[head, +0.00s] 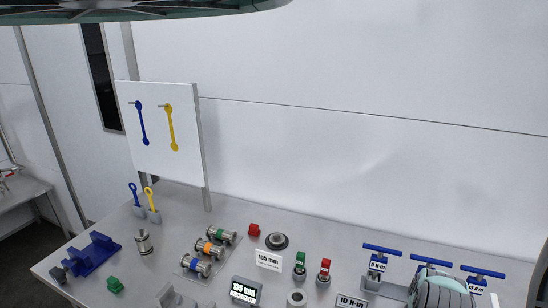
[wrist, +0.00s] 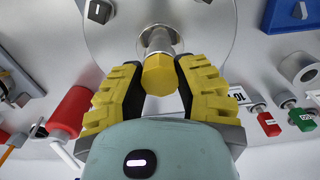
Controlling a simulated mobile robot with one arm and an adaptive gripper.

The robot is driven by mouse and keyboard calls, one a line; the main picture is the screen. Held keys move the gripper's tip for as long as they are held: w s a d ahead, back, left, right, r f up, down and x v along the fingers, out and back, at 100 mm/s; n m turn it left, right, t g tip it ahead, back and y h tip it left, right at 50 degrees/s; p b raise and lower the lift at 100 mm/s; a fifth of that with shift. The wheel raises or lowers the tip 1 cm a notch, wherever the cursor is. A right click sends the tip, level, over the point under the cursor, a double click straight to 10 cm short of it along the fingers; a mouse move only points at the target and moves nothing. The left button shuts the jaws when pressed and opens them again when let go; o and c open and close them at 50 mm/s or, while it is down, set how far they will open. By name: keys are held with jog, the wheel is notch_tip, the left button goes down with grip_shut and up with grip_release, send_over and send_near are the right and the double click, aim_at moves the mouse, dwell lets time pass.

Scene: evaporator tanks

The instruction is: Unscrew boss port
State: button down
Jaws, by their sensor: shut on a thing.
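In the wrist view a yellow hex-headed plug (wrist: 158,75), which I take to be the boss port, sits on a short shiny metal stem (wrist: 160,40). The stem stands on a large round grey metal plate (wrist: 115,30). My gripper (wrist: 155,88) has its two yellow ribbed fingers shut on the hex head, one on each side. The fingers' inner contact faces are partly hidden. I cannot pick out this plug in the head view.
The wrist view shows a red cylinder (wrist: 72,110) at left and red (wrist: 268,123) and green (wrist: 302,119) tools at right. In the head view the grey bench (head: 120,235) holds a blue fixture (head: 92,255), colour-banded cylinders (head: 210,250) and blue-handled tools (head: 378,260). A white board (head: 160,120) stands behind.

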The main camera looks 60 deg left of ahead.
jog(key=shift+w+a, duration=0.1)
jog(key=n, duration=0.5)
jog(key=shift+b, duration=0.3)
jog(key=n+b, duration=0.1)
jog(key=n, duration=0.1)
jog(key=shift+f+n, duration=0.15)
jog(key=shift+n, duration=0.25)
jog(key=n, duration=0.1)
jog(key=n+b, duration=0.1)
jog(key=shift+r+n, duration=0.2)
jog(key=shift+n, duration=0.1)
jog(key=c, duration=1)
grip_release()
jog(key=shift+o, duration=0.2)
